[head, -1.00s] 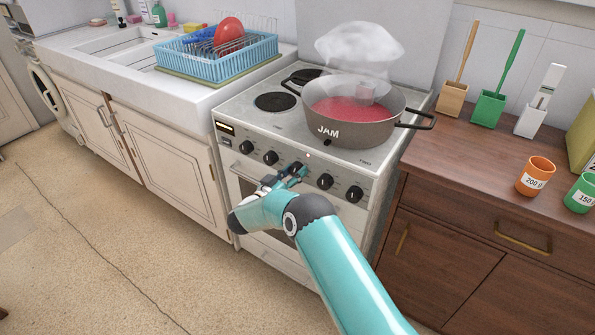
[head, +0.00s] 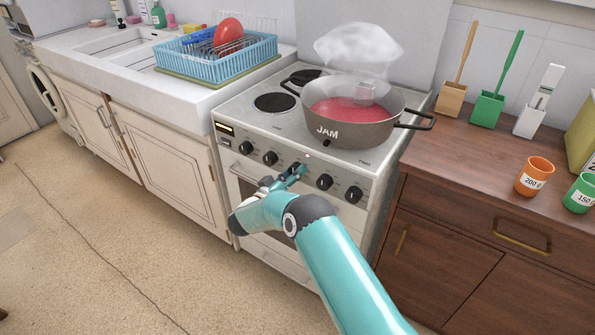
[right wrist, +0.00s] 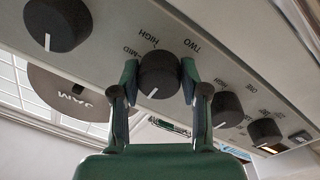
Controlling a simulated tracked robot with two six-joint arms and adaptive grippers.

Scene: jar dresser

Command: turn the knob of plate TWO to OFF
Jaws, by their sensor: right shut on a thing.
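The knob of plate TWO (right wrist: 158,75) is a black round knob on the stove's front panel, with TWO, HIGH and MID printed beside it. In the right wrist view its white pointer line slants to the lower left, and no OFF mark is readable near it. My right gripper (right wrist: 160,82) has a finger on each side of this knob and is shut on it. In the head view my right gripper (head: 293,173) is at the middle of the knob row and mostly hides this knob. My left gripper is out of view.
Neighbouring knobs (head: 325,181) (head: 270,158) flank the gripper closely. A steaming JAM pot (head: 360,128) stands on the stove (head: 241,116) above, its handle (head: 418,122) jutting right. A wooden dresser (head: 450,185) is to the right, a sink cabinet (head: 170,152) to the left.

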